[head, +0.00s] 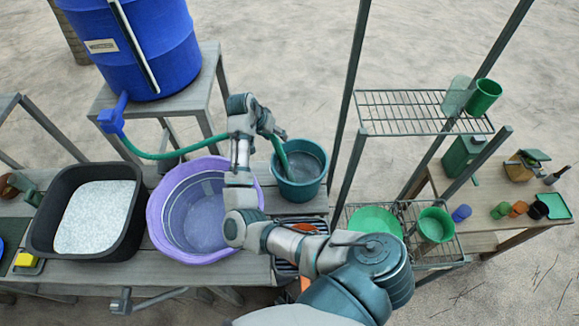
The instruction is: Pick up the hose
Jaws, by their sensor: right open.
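The green hose (180,153) runs from the blue tap (112,118) on the blue barrel (135,45), sags to the right and passes behind my right arm. Its far end hangs down into a teal bucket (314,160) of water. My right gripper (272,132) is open at the hose, just above the part that drops into the bucket. The arm hides part of the hose there, and I cannot tell whether the fingers touch it. My left gripper is not in view.
A purple basin (157,222) and a black tub (40,238) of pale material stand on the wooden bench (150,270). A wire rack (400,112) with green containers stands to the right, its upright post close to the bucket. A side table (480,215) holds small cups.

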